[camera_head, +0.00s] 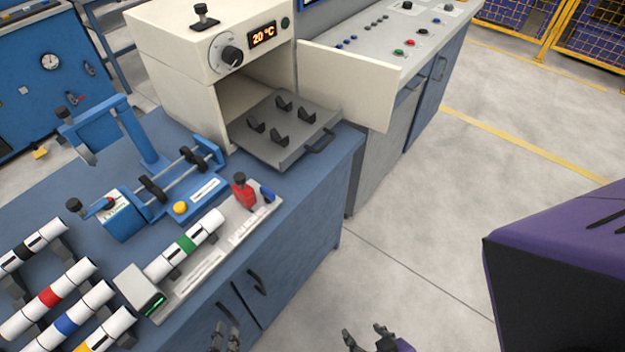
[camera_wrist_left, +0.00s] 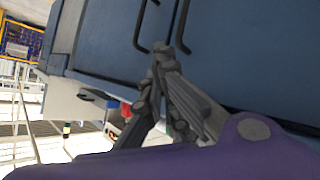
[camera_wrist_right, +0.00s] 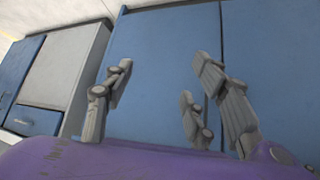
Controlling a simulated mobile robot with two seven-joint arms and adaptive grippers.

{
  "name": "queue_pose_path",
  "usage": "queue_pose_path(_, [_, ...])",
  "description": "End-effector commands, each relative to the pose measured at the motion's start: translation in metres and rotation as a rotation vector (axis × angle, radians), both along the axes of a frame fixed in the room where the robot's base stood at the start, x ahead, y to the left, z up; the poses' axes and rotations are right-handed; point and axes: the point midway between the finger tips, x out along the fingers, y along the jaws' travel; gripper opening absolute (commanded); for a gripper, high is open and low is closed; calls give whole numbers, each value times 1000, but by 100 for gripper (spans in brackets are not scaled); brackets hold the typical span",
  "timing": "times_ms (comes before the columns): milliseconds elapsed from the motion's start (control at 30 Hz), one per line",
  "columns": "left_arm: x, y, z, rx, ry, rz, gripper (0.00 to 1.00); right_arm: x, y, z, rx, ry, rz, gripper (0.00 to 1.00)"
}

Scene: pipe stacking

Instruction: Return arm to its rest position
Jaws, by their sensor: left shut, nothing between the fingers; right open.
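My left gripper (camera_head: 226,333) is at the bottom edge of the head view, in front of the bench's cabinet doors. In the left wrist view its fingers (camera_wrist_left: 164,62) are together, with nothing between them. My right gripper (camera_head: 368,338) is at the bottom edge, to the right of the left one, over open floor in the picture. In the right wrist view its fingers (camera_wrist_right: 162,82) are spread apart and empty, with blue cabinet doors behind. Both arms are mostly out of the head view.
The blue bench (camera_head: 322,168) carries an oven (camera_head: 170,45) with its door (camera_head: 350,80) open and rack (camera_head: 300,148) out. A white pipe with a green band (camera_head: 187,243) lies in a grey fixture (camera_head: 200,285). Several banded pipes lie at left.

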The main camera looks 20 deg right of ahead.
Motion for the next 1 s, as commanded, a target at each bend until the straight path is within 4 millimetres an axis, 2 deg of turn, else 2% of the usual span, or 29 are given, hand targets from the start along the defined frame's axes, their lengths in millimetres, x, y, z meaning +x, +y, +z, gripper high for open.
queue_pose_path(33, [-3,5,-3,27,12,-5,0,6,1,4,0,-11,2,52])
queue_pose_path(267, [-14,20,-17,105,51,-22,0,10,0,9,0,-21,1,52])
queue_pose_path(367, [-19,26,-20,128,63,-22,0,23,-3,21,-7,-55,-4,52])
queue_pose_path(533, [-54,86,-31,317,152,-15,0,32,3,42,6,-72,5,52])
queue_pose_path(667, [-74,113,-39,401,202,-13,0,35,6,48,11,-77,8,52])
queue_pose_path(1000, [-81,117,-45,415,219,-15,0,29,6,43,11,-64,8,52])
